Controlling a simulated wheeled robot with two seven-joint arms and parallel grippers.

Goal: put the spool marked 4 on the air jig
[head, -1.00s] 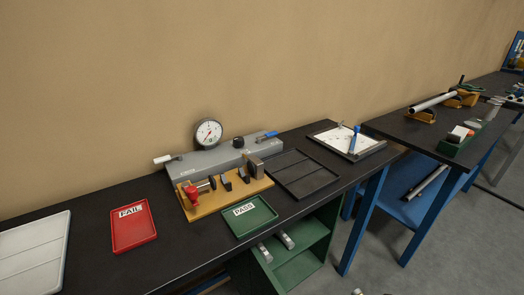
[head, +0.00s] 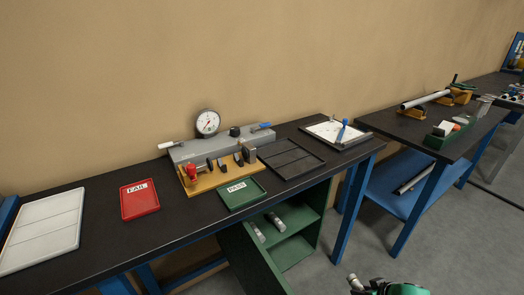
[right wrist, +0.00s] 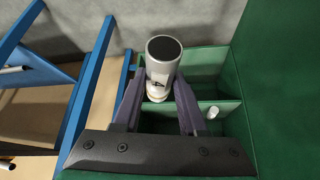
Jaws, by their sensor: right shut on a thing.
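My right gripper (right wrist: 158,95) is shut on a pale cylindrical spool with a dark end, marked 4 (right wrist: 162,72), in the right wrist view. In the head view that gripper (head: 362,285) shows only at the bottom edge, right of the green shelf unit and well away from the jig. The fixture's seat is too small to make out. My left gripper is not in view.
Red FAIL tray (head: 139,210) and green PASS tray (head: 255,199) lie near the jig. A black divided tray (head: 290,170) is right of it. Floor is open on the right.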

